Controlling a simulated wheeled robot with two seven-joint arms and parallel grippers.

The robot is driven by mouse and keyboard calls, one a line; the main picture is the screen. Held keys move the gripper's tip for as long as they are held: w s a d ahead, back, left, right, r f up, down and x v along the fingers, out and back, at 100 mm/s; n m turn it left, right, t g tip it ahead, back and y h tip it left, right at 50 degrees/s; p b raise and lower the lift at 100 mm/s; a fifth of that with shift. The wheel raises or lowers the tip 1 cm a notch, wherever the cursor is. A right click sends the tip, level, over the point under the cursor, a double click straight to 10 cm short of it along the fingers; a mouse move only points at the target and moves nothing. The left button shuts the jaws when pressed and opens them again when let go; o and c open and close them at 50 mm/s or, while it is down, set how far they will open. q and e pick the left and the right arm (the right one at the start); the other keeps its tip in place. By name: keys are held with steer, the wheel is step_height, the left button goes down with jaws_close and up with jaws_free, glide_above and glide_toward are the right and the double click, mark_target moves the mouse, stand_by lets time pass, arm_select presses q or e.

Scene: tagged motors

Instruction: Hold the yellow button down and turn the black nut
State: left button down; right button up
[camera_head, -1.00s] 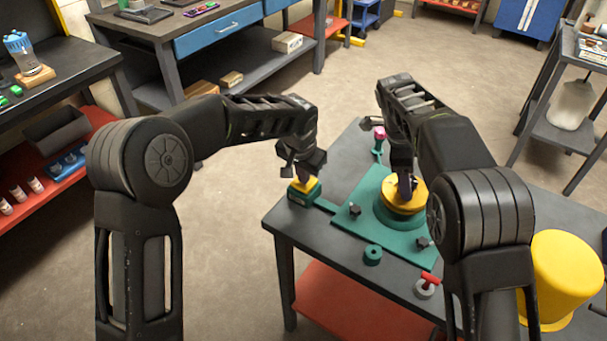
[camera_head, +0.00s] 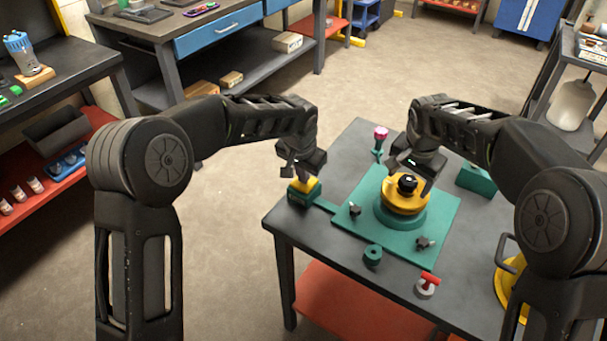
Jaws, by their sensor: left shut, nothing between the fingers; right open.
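The yellow button (camera_head: 309,187) sits on a small green box (camera_head: 297,199) at the table's left corner. My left gripper (camera_head: 303,175) is shut and empty, with its tips at the button's top. I cannot tell how far the button is pressed. The black nut (camera_head: 407,184) sits on top of a yellow disc (camera_head: 397,203), which rests on a round green base on a green plate (camera_head: 436,207). My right gripper (camera_head: 412,176) is open, with its fingers at either side of the nut, apparently just above or around it. Contact cannot be told.
Small black knobs (camera_head: 355,210) stand on the plate. A pink-topped peg (camera_head: 380,135) is behind it. A green ring (camera_head: 373,255) and a red-handled part (camera_head: 427,285) lie near the table's front edge. A green block (camera_head: 475,179) is at the right.

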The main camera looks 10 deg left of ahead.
arm_select(q)
steer(key=shift+f, duration=0.15)
arm_select(e)
steer(key=shift+n+y, duration=0.3)
steer(key=shift+n, duration=0.8)
steer(key=shift+f, duration=0.2)
steer(key=shift+c, duration=0.2)
